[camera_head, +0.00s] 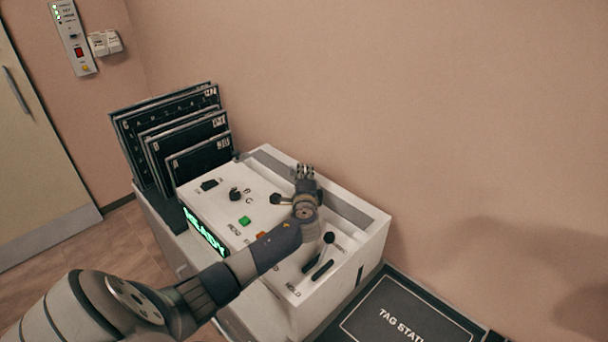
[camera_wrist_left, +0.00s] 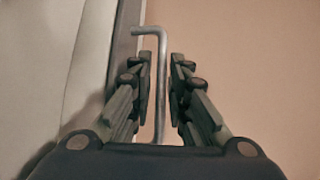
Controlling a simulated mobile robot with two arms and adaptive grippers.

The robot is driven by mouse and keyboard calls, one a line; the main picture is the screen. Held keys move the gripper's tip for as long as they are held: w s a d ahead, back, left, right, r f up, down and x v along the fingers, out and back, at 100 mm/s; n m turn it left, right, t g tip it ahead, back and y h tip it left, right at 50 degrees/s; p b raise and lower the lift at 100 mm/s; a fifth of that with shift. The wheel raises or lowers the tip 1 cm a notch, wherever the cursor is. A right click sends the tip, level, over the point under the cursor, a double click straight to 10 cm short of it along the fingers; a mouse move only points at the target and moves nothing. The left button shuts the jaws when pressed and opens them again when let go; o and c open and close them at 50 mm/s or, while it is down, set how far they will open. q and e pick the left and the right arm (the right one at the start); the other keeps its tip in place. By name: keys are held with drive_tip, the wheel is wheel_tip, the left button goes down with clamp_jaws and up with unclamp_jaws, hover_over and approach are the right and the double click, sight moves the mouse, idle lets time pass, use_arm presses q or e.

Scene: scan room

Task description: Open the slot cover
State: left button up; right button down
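The white machine (camera_head: 228,212) stands against the wall, with a long grey strip (camera_head: 345,207) along the back of its top that looks like the slot cover. My left gripper (camera_head: 305,170) is over the top near this strip, its fingers pointing at the wall. In the left wrist view, a bent metal bar handle (camera_wrist_left: 160,85) stands between the two fingers of my left gripper (camera_wrist_left: 160,75). The fingers are apart, with small gaps beside the bar. The handle is hidden in the head view. My right gripper is not in view.
Black framed plates (camera_head: 200,158) stand upright at the machine's left. Its top carries a green button (camera_head: 244,221), knobs and a lever (camera_head: 328,238). A dark panel reading "TAG STATION" or similar (camera_head: 400,312) lies at front right. A door (camera_head: 35,130) is far left.

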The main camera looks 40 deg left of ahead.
use_arm(q)
clamp_jaws()
drive_tip(key=shift+w+f+b, duration=0.15)
drive_tip(key=shift+w+b, duration=0.35)
drive_tip(key=shift+b, duration=0.1)
drive_tip(key=shift+w+d+b, duration=0.1)
drive_tip(key=shift+w+b, duration=0.3)
drive_tip(key=shift+w, duration=0.25)
unclamp_jaws()
drive_tip(key=shift+r, duration=0.25)
